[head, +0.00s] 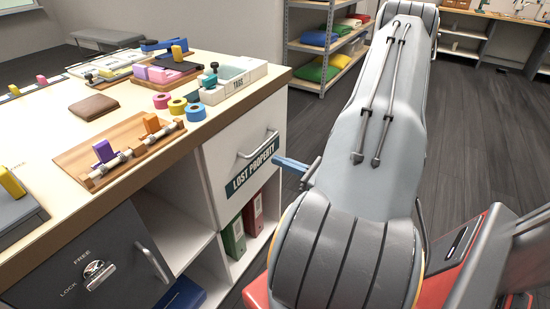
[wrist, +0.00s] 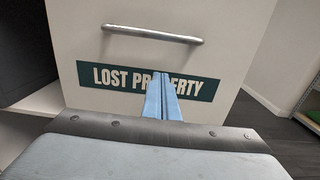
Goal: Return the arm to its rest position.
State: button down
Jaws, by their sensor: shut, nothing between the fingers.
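My gripper (head: 292,164) is at the right of the counter, in front of the white drawer labelled LOST PROPERTY (head: 225,155). In the wrist view the blue fingers of my gripper (wrist: 161,80) lie together, empty, and cover part of the drawer's dark green label (wrist: 112,76). The drawer's metal handle (wrist: 153,34) is above the fingertips and apart from them. The drawer looks shut in the head view. My grey arm fills the right middle of the head view and hides some of the floor.
The counter (head: 60,125) carries a wooden rack (head: 120,150), a brown wallet (head: 93,107), tape rolls (head: 177,105) and a TAGS box (head: 235,82). Below are a dark cabinet door (head: 95,265) and binders (head: 254,215). Shelving (head: 322,45) stands behind. The dark floor (head: 480,110) at right is largely clear.

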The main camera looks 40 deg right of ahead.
jog(key=v, duration=0.8)
jog(key=shift+s, duration=0.2)
jog(key=a+r+n+g+y+p, duration=0.1)
jog(key=a+r+n+g+y, duration=0.25)
jog(key=a+n+g, duration=0.65)
jog(key=a+r+n+g+y+p, duration=0.25)
jog(key=a+r+n+g, duration=0.3)
jog(key=a, duration=0.85)
jog(key=s+a+r+n+g+h+p, duration=0.2)
jog(key=a+r+n+h, duration=0.5)
jog(key=n, duration=1)
jog(key=shift+a+r+h+p, duration=0.2)
jog(key=shift+r+h+p, duration=0.25)
jog(key=shift+r+h, duration=1.2)
jog(key=shift+f+h, duration=0.3)
jog(key=shift+h, duration=0.05)
